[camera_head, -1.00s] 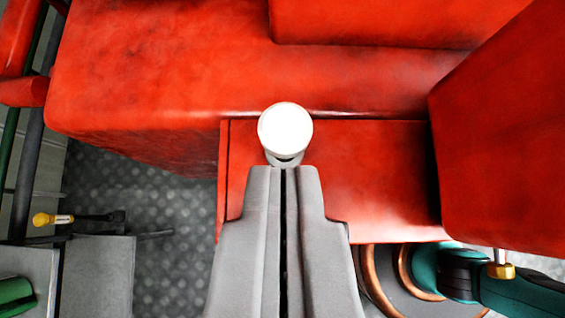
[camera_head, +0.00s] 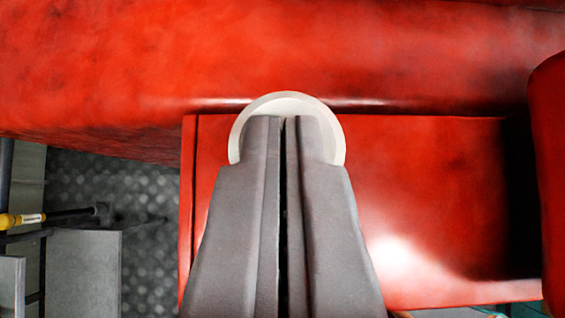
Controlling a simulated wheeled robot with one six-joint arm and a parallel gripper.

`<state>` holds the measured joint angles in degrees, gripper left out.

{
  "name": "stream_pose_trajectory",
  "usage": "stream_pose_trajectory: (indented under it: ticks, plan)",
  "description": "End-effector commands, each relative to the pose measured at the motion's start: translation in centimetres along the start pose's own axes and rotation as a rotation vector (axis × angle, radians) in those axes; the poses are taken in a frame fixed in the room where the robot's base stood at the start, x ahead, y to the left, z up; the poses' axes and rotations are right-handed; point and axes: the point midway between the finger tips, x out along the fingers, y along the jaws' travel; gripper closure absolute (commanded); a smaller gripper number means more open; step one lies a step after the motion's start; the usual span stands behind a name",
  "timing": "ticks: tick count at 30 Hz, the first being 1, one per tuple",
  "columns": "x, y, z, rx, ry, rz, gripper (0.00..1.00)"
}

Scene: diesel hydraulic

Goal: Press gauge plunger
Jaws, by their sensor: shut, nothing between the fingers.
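The gauge plunger shows as a round, pale cream-white cap (camera_head: 287,101) in the middle of the view, in front of the red machine body. My gripper (camera_head: 284,120) is shut and empty. Its two grey fingers lie side by side with a thin dark gap, and their tips overlap the cap's face. They hide most of the cap, so only its upper rim and sides show. I cannot tell whether the tips touch the cap or how far it is pressed in.
A red block (camera_head: 430,180) stands below and right of the cap, and another red part (camera_head: 548,170) rises at the right edge. A yellow-handled lever (camera_head: 22,220) and a grey box (camera_head: 80,270) are at lower left. Dark patterned plate (camera_head: 110,190) shows between.

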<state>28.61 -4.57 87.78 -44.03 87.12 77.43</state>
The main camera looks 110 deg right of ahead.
Motion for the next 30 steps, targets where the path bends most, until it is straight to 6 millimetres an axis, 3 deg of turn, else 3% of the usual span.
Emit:
stream_pose_trajectory:
  ticks: [9, 18, 30]
  plan:
    - [0.1, 0.0, 0.1, 0.000, 0.000, 0.000, 1.00]
    - [1.9, 0.0, 1.9, -0.001, -0.001, 0.001, 1.00]
    - [1.7, 0.1, 1.4, -0.003, -0.003, 0.003, 1.00]
